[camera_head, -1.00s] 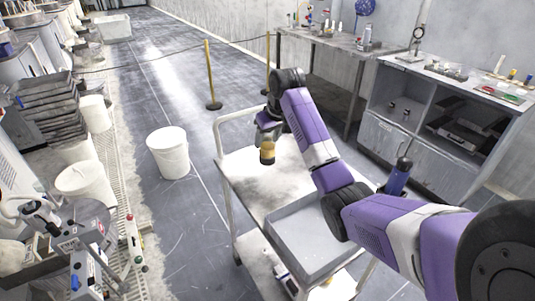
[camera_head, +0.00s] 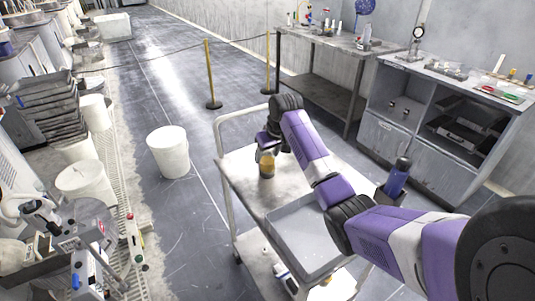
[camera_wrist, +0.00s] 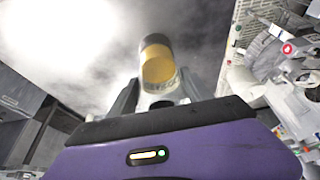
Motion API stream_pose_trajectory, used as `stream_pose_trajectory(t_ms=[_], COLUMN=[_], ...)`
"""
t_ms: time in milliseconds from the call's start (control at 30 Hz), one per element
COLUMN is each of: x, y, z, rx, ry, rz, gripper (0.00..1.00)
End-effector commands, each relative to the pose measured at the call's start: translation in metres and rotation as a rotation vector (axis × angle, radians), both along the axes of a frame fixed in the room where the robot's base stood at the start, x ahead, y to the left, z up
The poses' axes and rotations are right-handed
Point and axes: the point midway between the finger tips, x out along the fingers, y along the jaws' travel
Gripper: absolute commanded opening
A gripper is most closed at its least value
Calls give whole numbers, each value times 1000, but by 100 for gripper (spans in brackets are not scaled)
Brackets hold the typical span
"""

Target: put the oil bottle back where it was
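The oil bottle (camera_head: 267,166) is small, with an amber band and a darker end. My gripper (camera_head: 266,148) is above it and shut around its upper part. In the wrist view the bottle (camera_wrist: 157,66) sits between the two fingers (camera_wrist: 158,97), its clear part nearest the palm. The bottle is about upright at the far part of the white cart's top (camera_head: 240,172). I cannot tell whether its base touches the surface.
A grey tray (camera_head: 300,240) fills the near part of the cart top. A blue bottle (camera_head: 398,177) stands in a holder at the cart's right. The cart's handle (camera_head: 222,135) rises at the far left. A white bucket (camera_head: 168,152) stands on the floor.

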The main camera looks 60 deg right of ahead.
Motion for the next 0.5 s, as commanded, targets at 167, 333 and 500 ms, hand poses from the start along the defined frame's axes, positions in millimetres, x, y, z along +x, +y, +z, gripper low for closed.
stream_pose_trajectory(t_ms=[167, 333, 500], x=[0, 0, -2], y=[0, 0, 1], z=[0, 1, 10], rx=[0, -1, -1], ry=[0, -1, -2], rz=[0, 0, 0], gripper=[75, 75, 75])
